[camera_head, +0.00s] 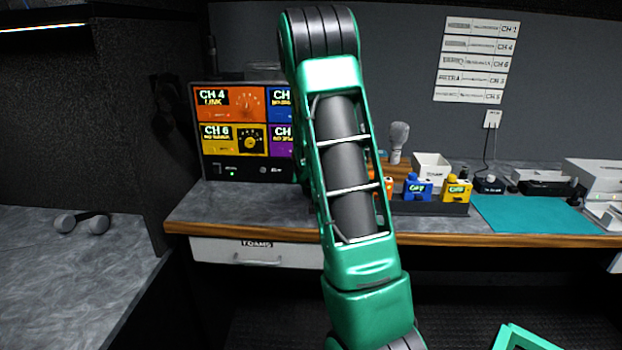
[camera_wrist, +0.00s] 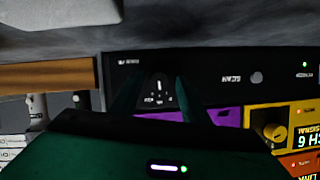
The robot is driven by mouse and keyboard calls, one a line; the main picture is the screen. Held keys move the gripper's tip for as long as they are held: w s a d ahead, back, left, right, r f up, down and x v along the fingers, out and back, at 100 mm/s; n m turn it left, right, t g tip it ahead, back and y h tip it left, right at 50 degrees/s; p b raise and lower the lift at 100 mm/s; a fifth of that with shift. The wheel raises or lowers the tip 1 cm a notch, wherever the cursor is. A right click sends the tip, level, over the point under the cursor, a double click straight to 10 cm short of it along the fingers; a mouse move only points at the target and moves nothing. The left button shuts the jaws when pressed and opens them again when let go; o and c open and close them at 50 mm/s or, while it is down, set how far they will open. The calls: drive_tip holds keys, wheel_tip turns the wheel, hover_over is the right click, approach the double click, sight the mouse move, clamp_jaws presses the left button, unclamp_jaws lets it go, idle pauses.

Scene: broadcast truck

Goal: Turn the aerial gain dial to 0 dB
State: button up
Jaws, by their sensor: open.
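The aerial gain dial (camera_wrist: 158,86) shows in the wrist view as a dark round knob with a small white mark, on the black strip of the receiver unit (camera_wrist: 215,62). The picture there is upside down. The small white scale marks beside the dial are too small to read. My gripper (camera_wrist: 156,82) is open, with one dark green finger on each side of the dial; I cannot tell whether either finger touches it. In the head view the receiver unit (camera_head: 250,173) stands on the counter, and my arm hides the dial and my gripper.
A scan button (camera_wrist: 256,77) and a green light are on the same strip. Coloured channel panels (camera_head: 230,103) adjoin it. The wooden-edged counter (camera_head: 215,205) holds blue and yellow packs (camera_head: 418,188), a white box (camera_head: 431,166) and a teal mat (camera_head: 535,216) on the right.

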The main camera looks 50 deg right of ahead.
clamp_jaws()
drive_tip(key=c, duration=1.1)
unclamp_jaws()
drive_tip(key=shift+o, duration=0.2)
drive_tip(key=shift+w+a, duration=0.1)
drive_tip(key=shift+a+n, duration=0.1)
drive_tip(key=shift+n, duration=0.3)
drive_tip(key=shift+w+a+n+g+h, duration=0.1)
drive_tip(key=shift+w+n+g+h, duration=0.1)
drive_tip(key=shift+n+g+h, duration=1)
drive_tip(key=shift+n, duration=0.4)
